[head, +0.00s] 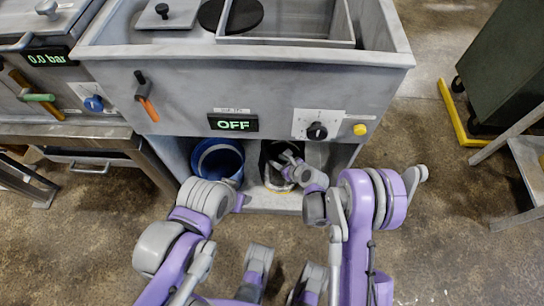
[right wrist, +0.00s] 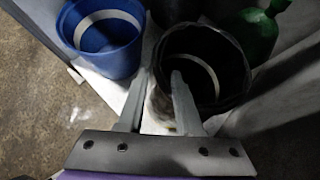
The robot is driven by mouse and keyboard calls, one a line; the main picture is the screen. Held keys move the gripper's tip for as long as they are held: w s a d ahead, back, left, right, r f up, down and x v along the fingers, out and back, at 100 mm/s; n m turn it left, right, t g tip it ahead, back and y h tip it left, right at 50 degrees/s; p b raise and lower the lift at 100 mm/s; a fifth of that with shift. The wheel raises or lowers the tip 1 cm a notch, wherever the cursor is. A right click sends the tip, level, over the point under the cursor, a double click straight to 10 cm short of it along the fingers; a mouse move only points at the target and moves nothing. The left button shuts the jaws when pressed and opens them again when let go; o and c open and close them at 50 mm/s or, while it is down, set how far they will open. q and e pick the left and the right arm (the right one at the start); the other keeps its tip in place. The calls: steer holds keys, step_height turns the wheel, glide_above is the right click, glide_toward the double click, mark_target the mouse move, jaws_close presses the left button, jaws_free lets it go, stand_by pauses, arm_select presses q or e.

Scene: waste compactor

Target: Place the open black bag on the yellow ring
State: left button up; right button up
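The open black bag (right wrist: 222,88) stands as a round, dark-walled opening in the recess under the compactor, and it also shows in the head view (head: 270,152). A pale band curves along its inside. My right gripper (right wrist: 160,74) is at its near left rim, fingers apart. One finger is outside the bag and the other overlaps its opening; contact cannot be told. The same gripper shows in the head view (head: 287,160). A pale yellowish edge shows low beside the bag, but I cannot tell whether it is the yellow ring. My left arm is at the left; its fingers are hidden.
A blue bin (right wrist: 102,40) stands left of the bag, close by. A green bottle (right wrist: 248,35) stands behind it to the right. The compactor front (head: 215,85) overhangs the recess. A dark green wheeled container (head: 505,65) stands at the right. The floor in front is open.

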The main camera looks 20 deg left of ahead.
steer(key=s+d+r+n+h, duration=0.25)
steer(key=d+r+n, duration=0.35)
steer(key=d+r, duration=0.3)
steer(key=s+d+r+n+h, duration=0.1)
steer(key=s+d+r+n, duration=0.35)
steer(key=d+r, duration=0.4)
steer(key=s+d+r+n+h, duration=0.2)
steer(key=s+d+r+n, duration=0.1)
steer(key=s+d+n, duration=0.4)
steer(key=s+d+r+n+g+h, duration=0.1)
steer(key=s+d+r+n+h, duration=0.2)
steer(key=s+d+n, duration=0.4)
steer(key=s, duration=0.4)
steer(key=shift+d+r, duration=0.25)
steer(key=shift+r, duration=0.15)
